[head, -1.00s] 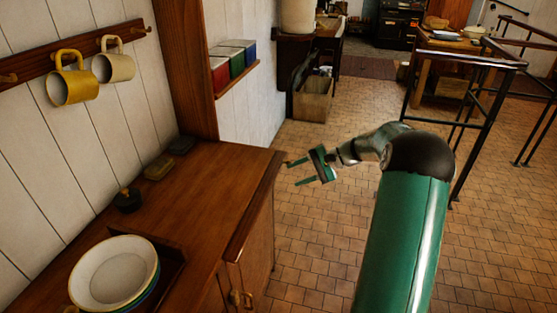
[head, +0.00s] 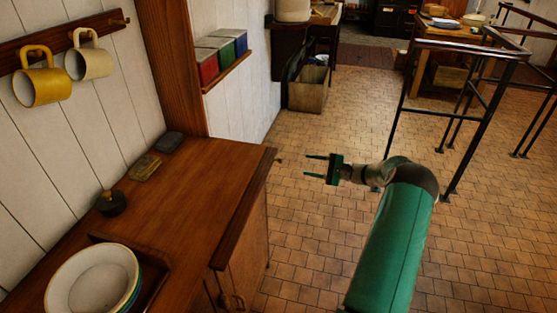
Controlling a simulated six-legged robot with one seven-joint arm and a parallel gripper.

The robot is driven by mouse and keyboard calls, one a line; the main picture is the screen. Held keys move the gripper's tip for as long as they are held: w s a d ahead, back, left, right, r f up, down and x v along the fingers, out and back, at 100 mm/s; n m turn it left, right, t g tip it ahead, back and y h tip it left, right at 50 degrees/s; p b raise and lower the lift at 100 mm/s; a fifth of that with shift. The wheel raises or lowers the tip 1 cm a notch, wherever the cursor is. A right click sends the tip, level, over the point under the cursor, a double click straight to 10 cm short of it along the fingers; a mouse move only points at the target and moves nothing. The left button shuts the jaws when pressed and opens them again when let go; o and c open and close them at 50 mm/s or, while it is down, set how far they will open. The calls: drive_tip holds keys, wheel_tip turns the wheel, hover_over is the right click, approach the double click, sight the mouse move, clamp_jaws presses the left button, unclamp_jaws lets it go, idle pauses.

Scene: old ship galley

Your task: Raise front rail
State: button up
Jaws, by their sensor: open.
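The front rail (head: 245,208) is a dark wooden strip along the front edge of the wooden counter (head: 190,190). It appears to lie low, close to the counter top. A small peg or knob (head: 279,160) sticks out at its far end. My gripper (head: 306,166) is green, open and empty. It is to the right of the rail's far end, over the floor, with its fingers pointing left towards the counter. A gap shows between the fingertips and the rail.
A dark round pot (head: 111,203) and small tins stand along the wall. Mugs (head: 42,80) hang from a peg rail. Black metal railings (head: 473,105) stand at right; tiled floor is open between.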

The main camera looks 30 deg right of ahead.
sight(282, 161)
drive_tip(key=x, duration=1.2)
drive_tip(key=shift+s, duration=0.1)
drive_tip(key=shift+c, duration=0.5)
clamp_jaws()
